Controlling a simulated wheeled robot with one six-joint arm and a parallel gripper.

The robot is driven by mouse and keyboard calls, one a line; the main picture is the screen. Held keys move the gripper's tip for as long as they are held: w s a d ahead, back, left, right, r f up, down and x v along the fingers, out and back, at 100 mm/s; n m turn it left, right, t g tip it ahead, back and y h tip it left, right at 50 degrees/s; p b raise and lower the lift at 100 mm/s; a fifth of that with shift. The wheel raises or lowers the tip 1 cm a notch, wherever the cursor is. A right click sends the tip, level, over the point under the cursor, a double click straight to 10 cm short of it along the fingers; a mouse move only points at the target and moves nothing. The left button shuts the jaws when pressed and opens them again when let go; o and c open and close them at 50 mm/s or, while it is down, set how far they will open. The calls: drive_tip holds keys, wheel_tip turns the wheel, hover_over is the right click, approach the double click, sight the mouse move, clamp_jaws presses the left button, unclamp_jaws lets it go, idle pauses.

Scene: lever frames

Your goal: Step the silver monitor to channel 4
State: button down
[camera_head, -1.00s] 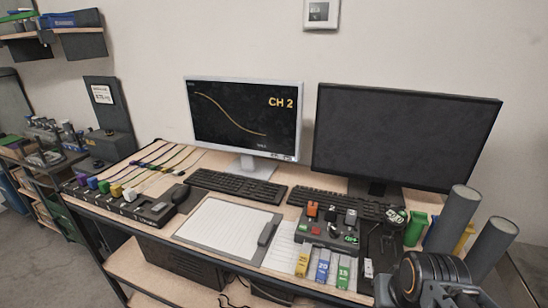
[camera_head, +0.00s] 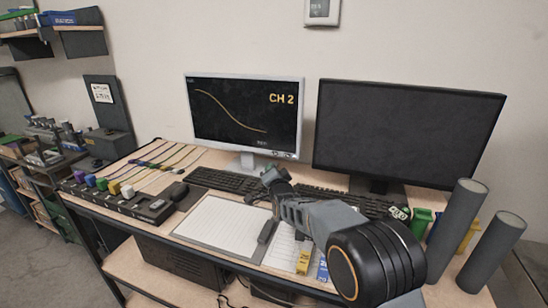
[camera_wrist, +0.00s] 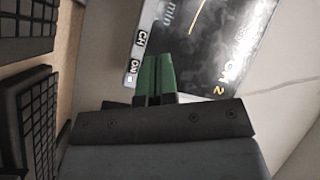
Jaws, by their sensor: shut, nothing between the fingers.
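The silver monitor (camera_head: 245,112) stands at the back of the desk with its screen lit, showing a yellow curve and "CH 2". In the wrist view its silver lower bezel (camera_wrist: 141,55) fills the upper middle, tilted, with labels reading "CH" and "ON". My gripper (camera_wrist: 157,62) has green fingertips, shut together and empty, close to the bezel beside these labels. I cannot tell whether they touch it. In the head view my gripper (camera_head: 268,173) is in front of the monitor's lower right edge, and my arm crosses the desk from the lower right.
A dark, blank monitor (camera_head: 405,135) stands to the right. A keyboard (camera_head: 228,183) lies below the silver monitor, and a clipboard with white paper (camera_head: 215,222) is in front. Grey cylinders (camera_head: 457,215) stand at the right.

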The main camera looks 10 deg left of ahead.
sight(275, 154)
drive_tip(key=a, duration=0.2)
drive_tip(key=a+f+m+t+y, duration=0.1)
drive_tip(key=shift+w+a, duration=0.1)
drive_tip(key=shift+a, duration=0.25)
drive_tip(key=w+d+p, duration=0.1)
drive_tip(key=w+p, duration=0.1)
drive_tip(key=w, duration=0.6)
drive_tip(key=shift+w+d, duration=0.15)
drive_tip(key=shift+w, duration=0.2)
drive_tip(key=shift+w+f, duration=0.1)
drive_tip(key=shift+w, duration=0.05)
idle(2.0)
drive_tip(key=shift+w+b, duration=0.25)
drive_tip(key=shift+b, duration=0.15)
